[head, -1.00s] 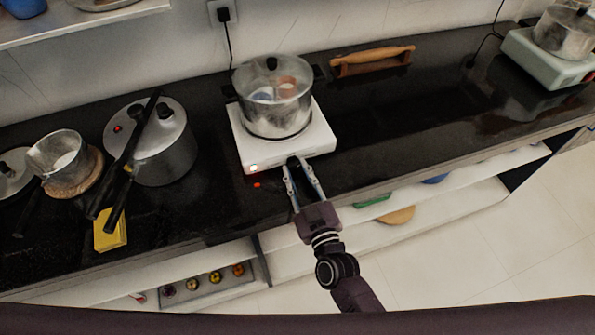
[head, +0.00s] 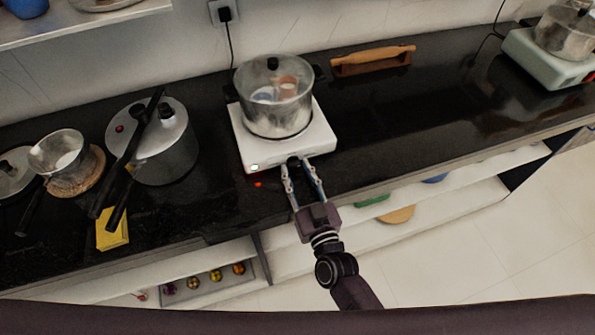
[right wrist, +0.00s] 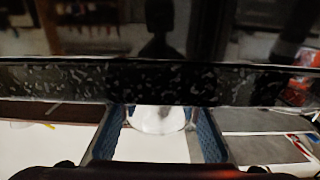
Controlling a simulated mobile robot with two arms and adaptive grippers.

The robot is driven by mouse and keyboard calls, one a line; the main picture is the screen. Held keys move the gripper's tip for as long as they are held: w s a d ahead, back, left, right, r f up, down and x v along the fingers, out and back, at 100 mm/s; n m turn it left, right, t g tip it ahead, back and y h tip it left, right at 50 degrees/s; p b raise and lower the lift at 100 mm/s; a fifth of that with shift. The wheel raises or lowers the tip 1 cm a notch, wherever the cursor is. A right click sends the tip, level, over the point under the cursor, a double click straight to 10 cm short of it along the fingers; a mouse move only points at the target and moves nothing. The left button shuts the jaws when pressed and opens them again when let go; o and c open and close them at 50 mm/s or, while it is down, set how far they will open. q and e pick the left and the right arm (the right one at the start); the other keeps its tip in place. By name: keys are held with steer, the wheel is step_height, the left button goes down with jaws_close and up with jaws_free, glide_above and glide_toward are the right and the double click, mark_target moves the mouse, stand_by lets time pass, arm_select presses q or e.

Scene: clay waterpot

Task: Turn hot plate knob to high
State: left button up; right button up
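The white hot plate (head: 318,146) stands on the black counter, with a steel pot (head: 275,108) with a glass lid on it. Its small dark knob (head: 293,161) is on the front face, to the right of a small lit indicator (head: 255,167). My right gripper (head: 295,164) is in front of the hot plate, fingers apart, tips beside the knob. Whether they touch it I cannot tell. The right wrist view shows both fingers (right wrist: 158,135) well apart, with a pale rounded thing between them that I cannot identify. My left gripper is not in view.
A pressure cooker (head: 178,157), a small pan (head: 57,152) and a yellow sponge-like block (head: 112,230) stand to the left. A rolling pin (head: 373,55) lies on a holder behind. Another hot plate (head: 540,62) with a pot is far right. The counter's right middle is clear.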

steer(key=shift+s, duration=0.1)
steer(key=v, duration=1.2)
